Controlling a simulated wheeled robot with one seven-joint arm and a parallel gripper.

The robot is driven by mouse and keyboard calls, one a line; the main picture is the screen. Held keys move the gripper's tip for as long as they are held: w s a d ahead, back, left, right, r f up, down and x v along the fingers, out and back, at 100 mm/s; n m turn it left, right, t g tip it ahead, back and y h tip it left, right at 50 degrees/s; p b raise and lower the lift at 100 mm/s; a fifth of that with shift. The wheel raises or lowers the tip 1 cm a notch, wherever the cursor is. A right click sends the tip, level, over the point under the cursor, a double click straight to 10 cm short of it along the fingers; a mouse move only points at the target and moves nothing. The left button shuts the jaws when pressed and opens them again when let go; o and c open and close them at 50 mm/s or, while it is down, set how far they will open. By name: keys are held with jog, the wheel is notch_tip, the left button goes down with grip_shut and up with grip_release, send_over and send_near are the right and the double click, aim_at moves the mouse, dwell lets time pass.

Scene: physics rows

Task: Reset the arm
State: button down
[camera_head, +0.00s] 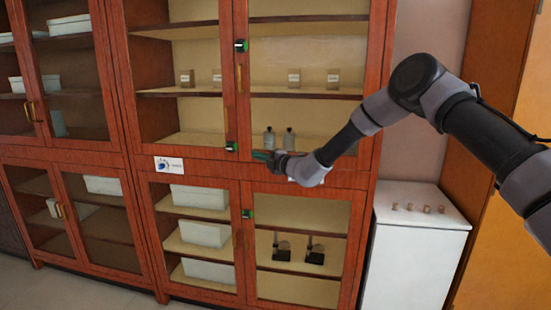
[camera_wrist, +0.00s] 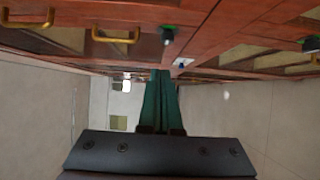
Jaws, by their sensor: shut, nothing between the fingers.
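My arm reaches in from the right in the head view, bent at the elbow. My gripper (camera_head: 262,155) is in front of the wooden cabinet (camera_head: 290,180), near the bar between its upper and lower doors. In the wrist view my gripper (camera_wrist: 160,75) shows two dark green fingers pressed together with nothing between them. I cannot tell from the head view whether the fingertips touch the cabinet front.
The cabinet's glass doors look shut. Behind them stand two bottles (camera_head: 289,139), white boxes (camera_head: 205,233) and two black stands (camera_head: 281,247). A white low cabinet (camera_head: 420,245) with several small items (camera_head: 426,209) stands at right. Grey floor (camera_head: 120,293) shows at lower left.

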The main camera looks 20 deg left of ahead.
jog(key=s+d+r+n+g, duration=0.2)
jog(key=d+r+n, duration=0.2)
jog(key=r+n, duration=0.25)
jog(key=s+d+r+n+g, duration=0.25)
jog(key=r+n, duration=0.25)
jog(key=r, duration=0.3)
jog(key=s+d+r+n+g+h, duration=0.1)
jog(key=s+d+r+n, duration=0.25)
jog(key=d+n, duration=0.2)
jog(key=s+d+r+n+g+h, duration=0.1)
jog(key=s+d+r+n, duration=0.25)
jog(key=d, duration=0.35)
jog(key=s+d+n+t+h, duration=0.2)
jog(key=s+d+n+h, duration=0.2)
jog(key=d, duration=0.9)
jog(key=s+d+n+t+h, duration=0.2)
jog(key=s+d+n+h, duration=0.2)
jog(key=d, duration=1)
jog(key=s+d+r+n+t+h, duration=0.1)
jog(key=s+d+n+h, duration=0.3)
jog(key=s+d+n, duration=0.4)
jog(key=s+d+t, duration=0.1)
jog(key=s+d, duration=0.3)
jog(key=d, duration=0.2)
jog(key=shift+s+d, duration=0.15)
jog(key=shift+s, duration=0.2)
